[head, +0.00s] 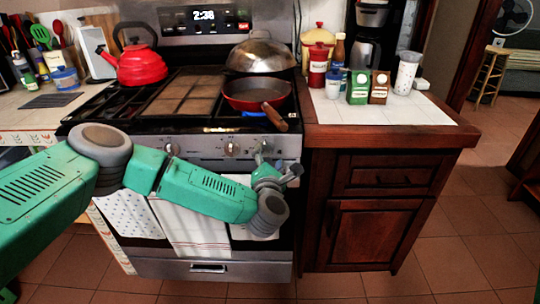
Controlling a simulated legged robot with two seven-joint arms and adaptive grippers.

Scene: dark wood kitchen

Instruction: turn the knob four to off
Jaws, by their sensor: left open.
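The stove's front panel (205,146) carries a row of round knobs. One knob (172,149) shows left of centre and another knob (231,149) right of it. A further knob (266,147) at the right end sits just above my gripper and is partly covered. The knobs' pointer marks are too small to read. My right gripper is out of view.
A red kettle (140,66) and a red pan (255,94) with its handle over the front edge stand on the stove. Towels (190,228) hang on the oven door. A counter (335,109) with jars and cartons lies right; the floor (430,265) there is clear.

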